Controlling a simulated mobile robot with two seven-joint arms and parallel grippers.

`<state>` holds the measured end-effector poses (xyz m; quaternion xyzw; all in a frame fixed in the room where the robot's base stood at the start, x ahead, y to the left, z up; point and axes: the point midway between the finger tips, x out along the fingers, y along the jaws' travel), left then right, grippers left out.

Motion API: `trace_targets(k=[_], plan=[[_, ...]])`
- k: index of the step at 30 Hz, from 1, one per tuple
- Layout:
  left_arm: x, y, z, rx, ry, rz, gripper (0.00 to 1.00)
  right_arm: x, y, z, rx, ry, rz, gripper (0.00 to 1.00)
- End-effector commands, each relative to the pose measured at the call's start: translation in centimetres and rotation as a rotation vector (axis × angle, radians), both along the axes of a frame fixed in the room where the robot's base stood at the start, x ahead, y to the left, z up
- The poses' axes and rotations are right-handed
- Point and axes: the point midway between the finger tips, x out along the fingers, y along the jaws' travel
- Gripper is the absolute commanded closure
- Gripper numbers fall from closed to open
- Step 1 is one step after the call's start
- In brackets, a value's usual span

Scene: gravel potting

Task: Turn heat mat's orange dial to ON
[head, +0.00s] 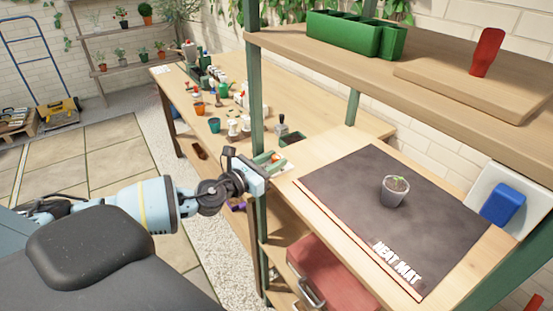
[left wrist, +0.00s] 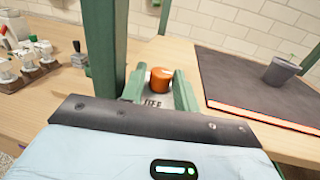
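The dark heat mat (head: 340,190) lies on the shelf, with white HEAT MAT lettering at its front corner. The orange dial (left wrist: 161,77) shows in the left wrist view on a pale plate (left wrist: 152,102) whose label seems to read OFF. My left gripper (head: 272,160) is at the shelf's left end, beside the green post. In the left wrist view its green fingers (left wrist: 159,90) are apart, one on each side of the dial. I cannot tell whether they touch it. My right gripper is not in view.
A green post (head: 256,130) stands close by my left gripper. A grey pot with a seedling (head: 395,190) stands on the mat. The upper shelf (head: 350,55) carries a green planter (head: 343,34). A blue block (head: 503,204) is at the right. Small pots crowd the bench behind.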

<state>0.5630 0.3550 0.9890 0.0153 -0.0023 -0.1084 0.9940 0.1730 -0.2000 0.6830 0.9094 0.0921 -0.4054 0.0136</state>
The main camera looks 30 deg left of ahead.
Motion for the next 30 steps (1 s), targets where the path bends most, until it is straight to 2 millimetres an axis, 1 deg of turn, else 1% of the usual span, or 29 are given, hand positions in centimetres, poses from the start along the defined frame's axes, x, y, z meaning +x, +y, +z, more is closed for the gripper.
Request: trace_targets(k=[1, 6, 13, 18, 30], plan=[[-0.8, 0.2, -0.3, 0.002, 0.006, -0.002, 0.70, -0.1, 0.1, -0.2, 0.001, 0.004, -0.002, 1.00], [-3.2, 0.7, -0.4, 0.003, 0.007, -0.002, 0.70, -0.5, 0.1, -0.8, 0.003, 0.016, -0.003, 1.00], [-5.4, 1.3, -0.3, 0.003, 0.004, 0.001, 0.70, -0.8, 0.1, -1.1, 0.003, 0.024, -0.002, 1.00], [-6.1, 1.3, -0.1, 0.002, 0.003, -0.001, 0.70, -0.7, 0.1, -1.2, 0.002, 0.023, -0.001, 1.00], [-6.2, 1.4, 0.0, 0.000, 0.000, 0.000, 0.70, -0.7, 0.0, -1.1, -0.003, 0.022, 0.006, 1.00]])
